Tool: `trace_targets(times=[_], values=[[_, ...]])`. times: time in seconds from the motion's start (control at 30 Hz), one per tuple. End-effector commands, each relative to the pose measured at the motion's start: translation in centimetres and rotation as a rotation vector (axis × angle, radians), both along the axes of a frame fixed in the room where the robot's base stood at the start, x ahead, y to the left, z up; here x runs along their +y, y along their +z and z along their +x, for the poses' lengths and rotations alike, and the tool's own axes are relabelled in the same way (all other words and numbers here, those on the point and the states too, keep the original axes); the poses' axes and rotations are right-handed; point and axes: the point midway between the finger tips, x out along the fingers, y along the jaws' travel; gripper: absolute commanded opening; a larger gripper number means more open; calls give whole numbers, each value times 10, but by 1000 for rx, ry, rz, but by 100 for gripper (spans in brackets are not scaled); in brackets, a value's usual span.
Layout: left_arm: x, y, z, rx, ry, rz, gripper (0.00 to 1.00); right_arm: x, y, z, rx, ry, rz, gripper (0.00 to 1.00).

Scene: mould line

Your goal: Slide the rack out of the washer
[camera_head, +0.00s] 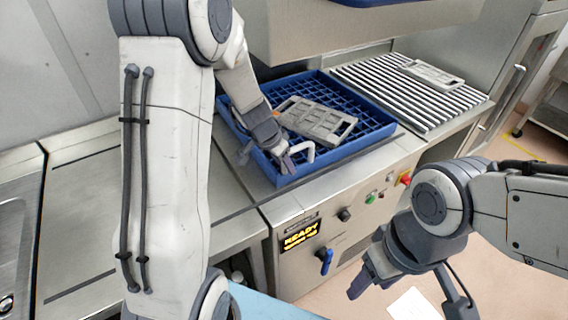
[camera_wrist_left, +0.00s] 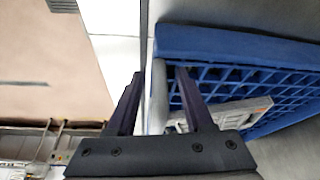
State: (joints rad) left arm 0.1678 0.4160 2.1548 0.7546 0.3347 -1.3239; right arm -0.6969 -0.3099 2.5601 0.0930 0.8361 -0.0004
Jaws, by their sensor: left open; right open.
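The blue rack (camera_head: 370,137) sits on the washer bed below the raised hood, with a grey metal mould plate (camera_head: 318,122) lying in it. A pale handle (camera_head: 306,152) is on its near side. My left gripper (camera_head: 284,158) is open at this handle. In the left wrist view its fingers stand on either side of the pale handle bar (camera_wrist_left: 158,98), beside the blue rack (camera_wrist_left: 230,45); contact cannot be told. The washer's front panel shows a lit READY display (camera_head: 299,236). My right gripper (camera_head: 371,283) is open and empty, in front of the washer above the floor.
A steel table (camera_head: 130,200) lies left of the washer, partly hidden by my left arm, with its top clear. A slatted roller bed (camera_head: 400,95) to the right carries another grey plate (camera_head: 432,75). The washer hood (camera_head: 350,35) hangs above the rack.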

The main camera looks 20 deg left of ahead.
Motion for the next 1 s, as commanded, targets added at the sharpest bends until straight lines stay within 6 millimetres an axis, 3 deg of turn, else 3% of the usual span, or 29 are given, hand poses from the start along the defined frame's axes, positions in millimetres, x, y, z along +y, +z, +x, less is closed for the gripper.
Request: trace_targets(times=[0.23, 0.27, 0.3, 0.4, 1.0], values=[[0, -1, 1, -1, 0, 0, 52, 0, 0, 0, 0, 0, 0, 60], [0, -1, 1, -1, 0, 0, 48, 0, 0, 0, 0, 0, 0, 60], [0, -1, 1, -1, 0, 0, 33, 0, 0, 0, 0, 0, 0, 60], [0, -1, 1, -1, 0, 0, 0, 0, 0, 0, 0, 0, 0, 60], [0, 0, 1, -1, 1, 0, 0, 0, 0, 0, 0, 0, 0, 60]])
